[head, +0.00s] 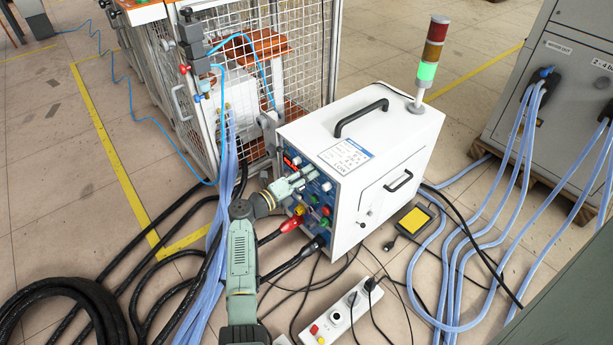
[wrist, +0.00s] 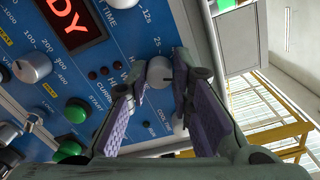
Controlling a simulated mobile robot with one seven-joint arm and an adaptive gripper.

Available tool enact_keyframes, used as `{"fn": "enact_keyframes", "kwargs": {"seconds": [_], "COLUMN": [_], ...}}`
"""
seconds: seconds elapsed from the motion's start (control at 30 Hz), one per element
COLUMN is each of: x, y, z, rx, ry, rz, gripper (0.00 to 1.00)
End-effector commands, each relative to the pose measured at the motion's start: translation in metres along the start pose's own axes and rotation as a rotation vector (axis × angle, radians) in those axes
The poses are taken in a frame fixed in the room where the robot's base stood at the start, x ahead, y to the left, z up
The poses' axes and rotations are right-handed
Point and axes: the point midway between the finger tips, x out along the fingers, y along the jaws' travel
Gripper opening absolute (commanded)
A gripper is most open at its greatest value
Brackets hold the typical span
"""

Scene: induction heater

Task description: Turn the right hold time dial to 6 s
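The white induction heater (head: 345,150) stands on the floor with its blue control panel (head: 318,212) facing left. In the wrist view the panel is tilted, and a grey round dial (wrist: 159,72) sits between my fingertips. Its label and pointer are partly hidden or too small to read, so I cannot tell its setting. My gripper (wrist: 157,68) is open around this dial, with a finger on each side and narrow gaps visible. In the head view my gripper (head: 306,178) is at the panel's upper part and hides the dial.
A red lit display (wrist: 76,27), another grey dial (wrist: 32,68) and green buttons (wrist: 70,151) are on the panel left of my fingers. Red and black cables plug in below. A wire cage (head: 255,75) stands behind, and a power strip (head: 340,312) lies in front.

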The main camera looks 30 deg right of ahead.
Motion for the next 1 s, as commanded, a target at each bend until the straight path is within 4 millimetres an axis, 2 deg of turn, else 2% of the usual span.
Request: {"fn": "enact_keyframes", "kwargs": {"seconds": [0.27,0.6,0.77,1.0], "x": [0.0,-0.004,-0.027,-0.079], "y": [0.0,0.001,0.001,0.001], "z": [0.0,0.0,0.001,0.001], "rx": [0.0,0.0,-0.001,-0.001], "ry": [0.0,-0.002,-0.004,-0.004], "rz": [0.0,0.001,0.002,0.001], "gripper": [0.4,0.4,0.4,0.4]}}
